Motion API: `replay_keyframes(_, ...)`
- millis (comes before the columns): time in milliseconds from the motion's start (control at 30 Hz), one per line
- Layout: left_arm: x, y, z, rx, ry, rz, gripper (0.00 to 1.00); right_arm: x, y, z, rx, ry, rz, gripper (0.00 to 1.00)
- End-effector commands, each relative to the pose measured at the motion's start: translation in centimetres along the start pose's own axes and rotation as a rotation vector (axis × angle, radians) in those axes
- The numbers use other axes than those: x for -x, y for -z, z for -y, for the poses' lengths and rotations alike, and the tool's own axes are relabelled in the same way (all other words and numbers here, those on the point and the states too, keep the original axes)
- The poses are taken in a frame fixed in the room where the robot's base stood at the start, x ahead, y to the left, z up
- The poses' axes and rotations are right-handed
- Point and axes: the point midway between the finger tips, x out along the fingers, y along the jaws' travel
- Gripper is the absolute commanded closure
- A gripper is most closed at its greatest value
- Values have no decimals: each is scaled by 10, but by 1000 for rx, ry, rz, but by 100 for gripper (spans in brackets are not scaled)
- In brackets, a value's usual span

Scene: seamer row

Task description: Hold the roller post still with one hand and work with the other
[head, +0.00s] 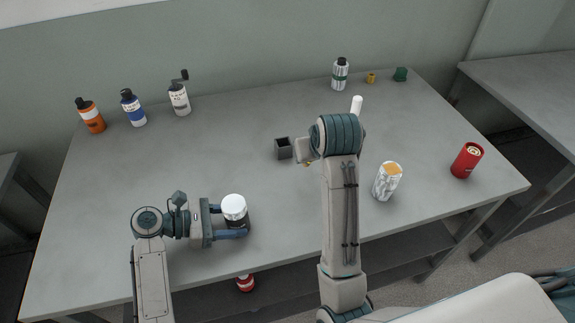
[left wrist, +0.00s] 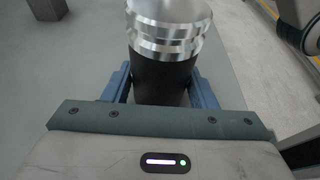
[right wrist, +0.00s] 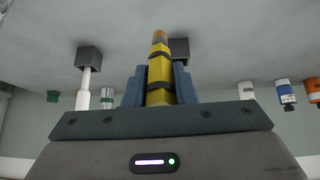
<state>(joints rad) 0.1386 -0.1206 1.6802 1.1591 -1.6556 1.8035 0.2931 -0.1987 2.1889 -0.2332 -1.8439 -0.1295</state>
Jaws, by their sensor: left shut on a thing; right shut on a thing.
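The roller post (head: 236,212), a black cylinder with a bright silver top, stands upright near the table's front edge. My left gripper (head: 245,233) is shut around its black lower part; the left wrist view shows the post (left wrist: 166,75) between both blue fingers (left wrist: 160,90). My right gripper (right wrist: 159,88) is shut on a yellow tool (right wrist: 160,78) with dark bands and an orange-brown end. In the head view my right arm hides most of that gripper and tool, above the middle of the table. The right gripper is apart from the post.
A dark square holder (head: 283,150) stands mid-table; a white-handled thing (head: 357,104) stands behind my right arm. A marbled can (head: 386,182) and red can (head: 466,161) stand at right. Bottles (head: 133,108) line the back. Free table lies left of the holder.

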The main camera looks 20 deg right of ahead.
Motion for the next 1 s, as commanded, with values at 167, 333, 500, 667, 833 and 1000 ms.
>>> replay_keyframes(167, 0, 1, 0, 1, 0, -1, 61, 0, 0, 0, 0, 0, 0, 98)
replay_keyframes(333, 0, 1, 0, 1, 0, -1, 61, 0, 0, 0, 0, 0, 0, 98)
replay_keyframes(500, 0, 1, 0, 1, 1, -1, 31, 0, 0, 0, 0, 0, 0, 98)
replay_keyframes(667, 0, 0, 0, 1, 0, -1, 23, 0, 0, 0, 0, 0, 0, 98)
replay_keyframes(833, 1, 0, 0, 0, 0, -1, 23, 0, 0, 0, 0, 0, 0, 98)
replay_keyframes(1000, 15, 1, 0, -2, -1, -4, 23, 0, 0, 0, 0, 0, 0, 98)
